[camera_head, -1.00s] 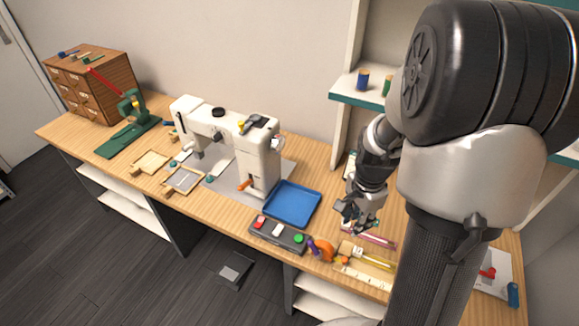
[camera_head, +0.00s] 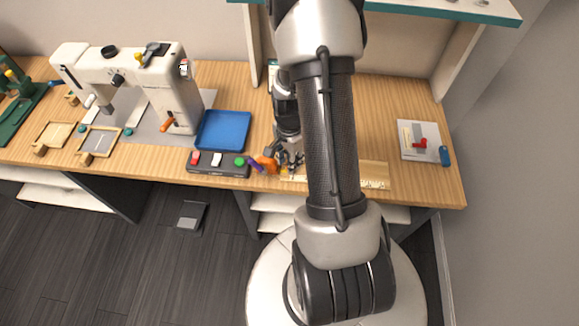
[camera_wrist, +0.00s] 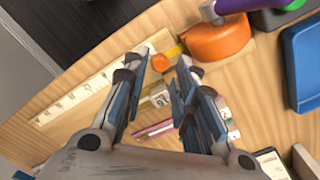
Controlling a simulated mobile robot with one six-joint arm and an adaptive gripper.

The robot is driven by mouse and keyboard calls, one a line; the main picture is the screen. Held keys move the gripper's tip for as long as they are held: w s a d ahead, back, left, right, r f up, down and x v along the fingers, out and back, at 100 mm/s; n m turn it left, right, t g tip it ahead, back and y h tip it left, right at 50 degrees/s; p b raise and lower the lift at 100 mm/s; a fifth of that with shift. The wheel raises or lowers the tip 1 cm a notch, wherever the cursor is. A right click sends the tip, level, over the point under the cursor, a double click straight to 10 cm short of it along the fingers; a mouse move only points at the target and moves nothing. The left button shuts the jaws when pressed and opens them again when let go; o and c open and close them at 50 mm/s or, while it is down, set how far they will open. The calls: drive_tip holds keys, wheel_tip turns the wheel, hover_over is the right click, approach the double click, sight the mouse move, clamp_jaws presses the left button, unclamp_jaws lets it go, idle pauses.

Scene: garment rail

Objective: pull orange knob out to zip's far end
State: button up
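The small orange knob (camera_wrist: 160,62) shows in the wrist view at the end of a short yellow strip (camera_wrist: 174,51) beside a round orange case (camera_wrist: 215,40). My gripper (camera_wrist: 160,66) is open, its fingertips on either side of the knob with gaps; contact cannot be told. A pink zip (camera_wrist: 153,131) lies behind the fingers, partly hidden by them. In the head view, my gripper (camera_head: 290,160) is just right of the orange case (camera_head: 266,164); the knob and zip are hidden or too small there.
A ruler (camera_wrist: 75,97) lies left of the fingers, and a small pale block (camera_wrist: 158,98) sits between them. A blue tray (camera_head: 222,131) and a button box (camera_head: 217,165) stand to the left. A board with a red handle (camera_head: 420,142) lies at the right; the table before it is clear.

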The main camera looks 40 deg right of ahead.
drive_tip(key=shift+f+b, duration=0.3)
drive_tip(key=shift+f, duration=1.15)
clamp_jaws()
